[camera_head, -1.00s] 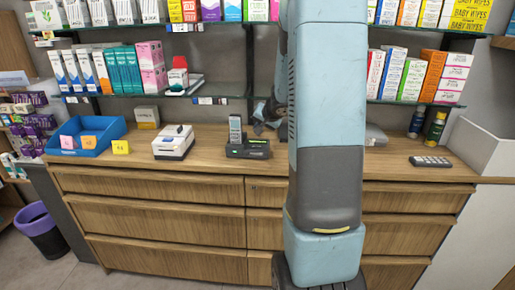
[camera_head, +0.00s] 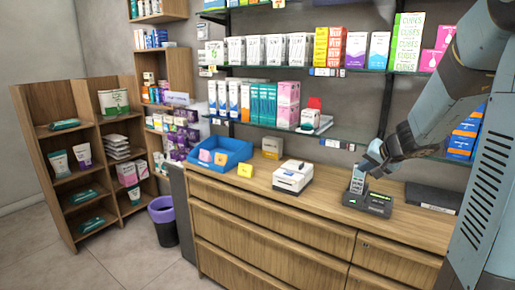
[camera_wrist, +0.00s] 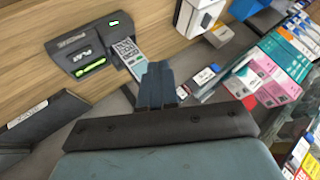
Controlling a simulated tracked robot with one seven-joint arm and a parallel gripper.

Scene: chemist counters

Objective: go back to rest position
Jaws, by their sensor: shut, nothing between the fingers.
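My gripper (camera_head: 370,165) is at the right in the head view, above the wooden counter (camera_head: 325,222) and close to the dark card terminal (camera_head: 367,203). In the wrist view my gripper (camera_wrist: 157,85) has its fingers together with nothing between them. The terminal (camera_wrist: 85,55) lies beyond the fingertips there, with a grey handset-like piece (camera_wrist: 128,52) standing in it. The fingertips look close to that piece; I cannot tell whether they touch it. My blue arm covers the right side of the head view.
A white printer (camera_head: 293,177), a blue tray (camera_head: 220,155) and a yellow note (camera_head: 245,170) sit on the counter. Glass shelves of boxes (camera_head: 262,103) hang above. A black flat box (camera_head: 433,197) lies right. A bin (camera_head: 163,220) and wooden shelving (camera_head: 62,165) stand left.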

